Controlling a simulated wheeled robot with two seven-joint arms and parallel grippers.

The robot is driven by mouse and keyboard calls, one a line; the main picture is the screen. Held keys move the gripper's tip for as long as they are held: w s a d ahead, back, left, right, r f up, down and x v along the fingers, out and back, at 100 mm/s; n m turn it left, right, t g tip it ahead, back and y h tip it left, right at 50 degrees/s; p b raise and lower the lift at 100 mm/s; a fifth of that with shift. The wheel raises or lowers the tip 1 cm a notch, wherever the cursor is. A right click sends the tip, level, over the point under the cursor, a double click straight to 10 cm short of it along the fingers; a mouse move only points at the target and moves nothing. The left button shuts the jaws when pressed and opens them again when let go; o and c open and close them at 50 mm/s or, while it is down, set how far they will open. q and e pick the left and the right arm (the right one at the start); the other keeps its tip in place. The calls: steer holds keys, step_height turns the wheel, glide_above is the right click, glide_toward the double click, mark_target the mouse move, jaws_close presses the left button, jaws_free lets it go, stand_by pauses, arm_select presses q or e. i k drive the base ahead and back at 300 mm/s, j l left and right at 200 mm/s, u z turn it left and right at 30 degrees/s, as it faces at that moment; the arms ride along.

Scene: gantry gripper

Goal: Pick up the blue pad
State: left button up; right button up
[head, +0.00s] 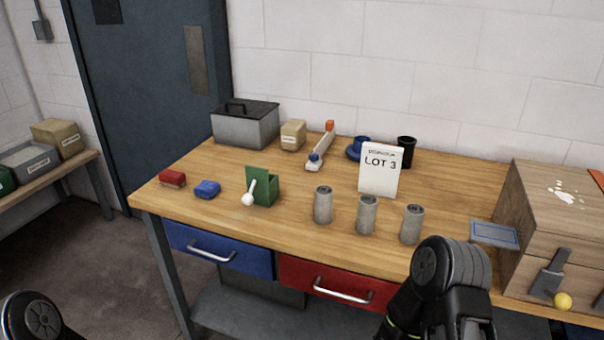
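A small blue pad (207,189) lies flat on the wooden workbench (300,235), near its front left edge. It sits between a red block (172,179) on its left and a green holder (263,187) on its right, apart from both. Nothing covers it. Only a round black part of my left arm shows in the bottom left corner, well away from the pad. Black links of my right arm show at the bottom right, in front of the bench. No fingertips of either gripper can be seen.
Three grey cans (367,215) stand along the front middle. A LOT 3 sign (381,170) is behind them. A white round-ended handle (249,193) leans at the green holder. A grey toolbox (245,126) stands at the back left, a wooden box (555,215) at the right.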

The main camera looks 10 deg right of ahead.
mark_target(206, 189)
steer(key=i+j+z, duration=0.1)
steer(key=j+z, duration=1.05)
steer(key=j, duration=0.1)
